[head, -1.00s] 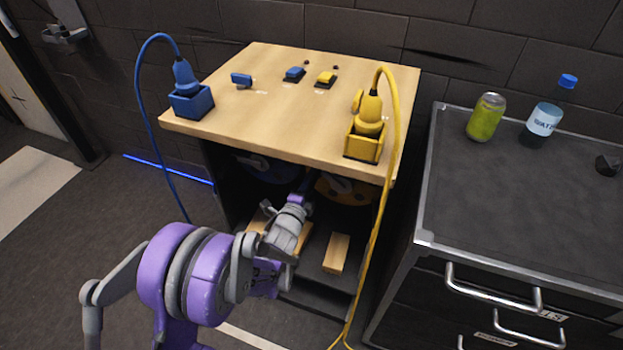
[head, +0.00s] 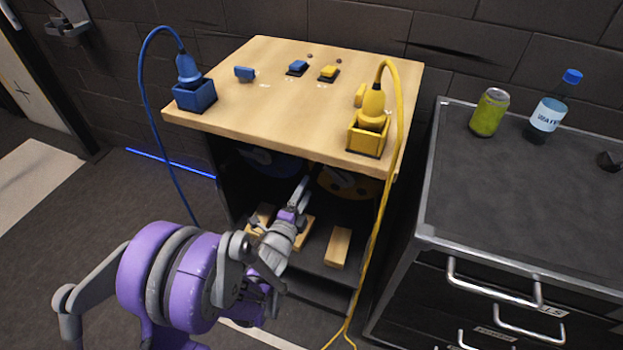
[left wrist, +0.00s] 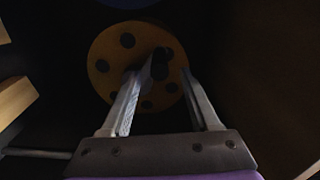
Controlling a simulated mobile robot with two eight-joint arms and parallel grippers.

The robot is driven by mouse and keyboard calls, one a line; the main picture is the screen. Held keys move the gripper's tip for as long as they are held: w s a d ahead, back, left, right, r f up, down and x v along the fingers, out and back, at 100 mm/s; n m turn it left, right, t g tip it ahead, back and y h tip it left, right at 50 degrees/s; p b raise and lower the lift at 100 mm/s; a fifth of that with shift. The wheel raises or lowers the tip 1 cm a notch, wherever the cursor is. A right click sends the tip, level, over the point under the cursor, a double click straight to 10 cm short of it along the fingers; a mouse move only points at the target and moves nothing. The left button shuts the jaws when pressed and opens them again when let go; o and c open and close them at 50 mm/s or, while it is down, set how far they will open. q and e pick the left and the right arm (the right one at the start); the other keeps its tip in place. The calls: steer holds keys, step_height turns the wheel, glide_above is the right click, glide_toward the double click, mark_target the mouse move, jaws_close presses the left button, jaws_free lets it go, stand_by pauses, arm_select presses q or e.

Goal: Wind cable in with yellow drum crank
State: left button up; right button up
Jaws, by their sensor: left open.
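The yellow drum (head: 350,184) is inside the dark cabinet under the wooden top, and its upper part is shadowed. In the left wrist view the yellow drum (left wrist: 107,70) is a disc with round holes. A dark crank handle (left wrist: 160,62) stands out from its face, between or just beyond my fingertips; contact cannot be told. My left gripper (head: 303,186) is open, its fingers reaching into the cabinet towards the drum. The yellow cable (head: 386,190) runs from the yellow plug (head: 373,103) down the cabinet's right side to the floor. My right gripper is not in view.
A blue drum (head: 272,163) is left of the yellow one. Wooden blocks, one (head: 338,248) at right, lie on the cabinet floor. A blue plug (head: 187,70) and buttons are on the top (head: 270,105). A drawer unit (head: 500,205) stands at the right.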

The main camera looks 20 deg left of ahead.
arm_select(q)
steer(key=shift+s, duration=1.6)
steer(key=s+d+f+n+g, duration=0.1)
steer(key=s+d+n+g, duration=0.1)
steer(key=s+n+g, duration=0.9)
steer(key=s+d+f+n+g, duration=0.1)
steer(key=s+f+n+g, duration=0.35)
steer(key=s, duration=1.15)
step_height(320, 180, up, 23)
steer(key=w+n+t+p, duration=0.2)
steer(key=t+p, duration=0.1)
steer(key=p, duration=1.4)
steer(key=shift+f+y, duration=0.15)
steer(key=shift+y, duration=0.15)
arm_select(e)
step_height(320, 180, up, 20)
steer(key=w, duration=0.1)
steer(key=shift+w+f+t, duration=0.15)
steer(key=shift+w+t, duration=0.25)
